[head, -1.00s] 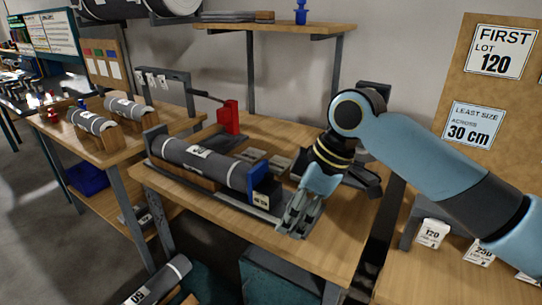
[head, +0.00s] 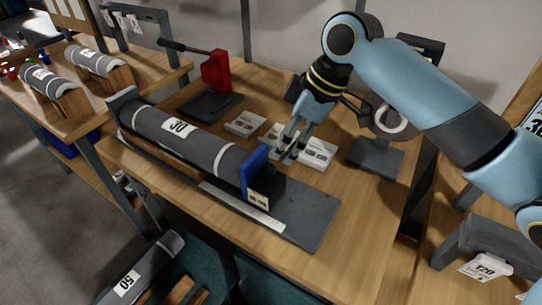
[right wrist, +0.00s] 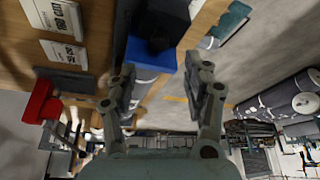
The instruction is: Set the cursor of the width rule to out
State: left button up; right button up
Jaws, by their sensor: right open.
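The width rule's grey bed (head: 313,213) lies along the front of the table, with a pale scale strip (head: 240,206) on its front edge. Its cursor, a blue plate (head: 255,170) with a dark block and a pale label, stands at the right end of the grey roll marked 30 (head: 200,138). Any gap between plate and roll is too small to judge. My right gripper (head: 290,152) is open and empty, above white cards behind and right of the cursor. In the right wrist view, the blue plate (right wrist: 150,54) shows beyond the open fingers (right wrist: 163,88). My left gripper is out of view.
White cards (head: 318,152) lie behind the cursor. The bed right of the cursor is clear. More rolls (head: 100,63) lie on the left table.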

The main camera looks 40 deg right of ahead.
aim_at(269, 167)
jog(key=x, duration=0.7)
jog(key=shift+w+f, duration=0.1)
jog(key=shift+f, duration=0.1)
jog(key=shift+a+f, duration=0.15)
jog(key=shift+f, duration=0.15)
jog(key=c, duration=0.3)
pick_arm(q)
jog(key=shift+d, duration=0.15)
pick_arm(e)
grip_shut()
